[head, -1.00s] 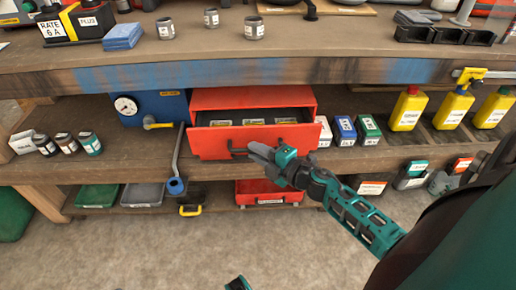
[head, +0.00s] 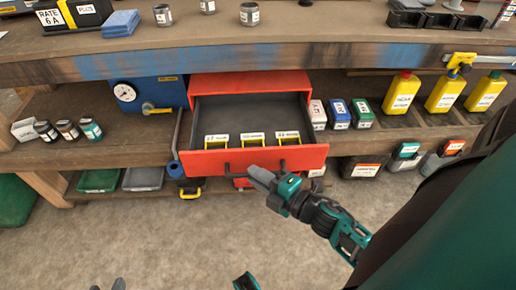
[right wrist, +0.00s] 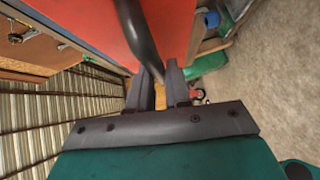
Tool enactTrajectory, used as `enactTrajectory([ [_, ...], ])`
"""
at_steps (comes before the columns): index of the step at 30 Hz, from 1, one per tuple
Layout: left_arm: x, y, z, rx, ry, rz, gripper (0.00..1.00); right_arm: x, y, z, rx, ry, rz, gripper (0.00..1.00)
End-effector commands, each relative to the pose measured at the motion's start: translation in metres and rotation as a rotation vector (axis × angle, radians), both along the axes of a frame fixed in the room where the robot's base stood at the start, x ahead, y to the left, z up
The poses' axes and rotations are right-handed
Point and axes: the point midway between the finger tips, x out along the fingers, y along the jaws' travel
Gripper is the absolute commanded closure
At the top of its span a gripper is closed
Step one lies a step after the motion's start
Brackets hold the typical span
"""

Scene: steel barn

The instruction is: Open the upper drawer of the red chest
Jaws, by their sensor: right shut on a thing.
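The red chest (head: 250,82) stands on the shelf under the bench top. Its upper drawer (head: 205,163) is pulled well out, showing a dark interior with three yellow-framed labelled holders near the front. My right gripper (head: 262,178) is at the drawer front, shut on the dark bar handle (head: 231,170). In the right wrist view the curved handle (right wrist: 137,35) runs down to my right fingers (right wrist: 160,78), beside the red drawer face. Two grey tips (head: 107,286) at the bottom edge of the head view look like my left gripper, mostly cut off.
Small labelled boxes (head: 340,114) and yellow bottles (head: 402,92) stand right of the chest. A blue case with a gauge (head: 146,94) and small jars (head: 67,130) are at left. Bins lie on the low shelf. Floor in front is clear.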

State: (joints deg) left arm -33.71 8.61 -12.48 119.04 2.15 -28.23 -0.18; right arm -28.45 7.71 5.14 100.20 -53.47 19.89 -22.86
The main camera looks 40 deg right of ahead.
Motion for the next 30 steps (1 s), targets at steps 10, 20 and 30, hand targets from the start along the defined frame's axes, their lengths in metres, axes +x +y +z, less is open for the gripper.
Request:
enactTrajectory([
  [10,0.0,0.0,0.001,0.0,-0.001,0.0,0.57,0.0,0.0,0.0,0.0,-0.001,0.0,0.72],
  [20,0.0,0.0,0.002,-0.002,-0.001,0.0,0.57,0.0,0.0,0.0,0.0,0.0,0.0,0.6],
  [30,0.001,0.0,0.009,-0.002,-0.008,0.001,0.57,-0.041,-0.01,0.005,0.001,0.006,-0.002,0.6],
])
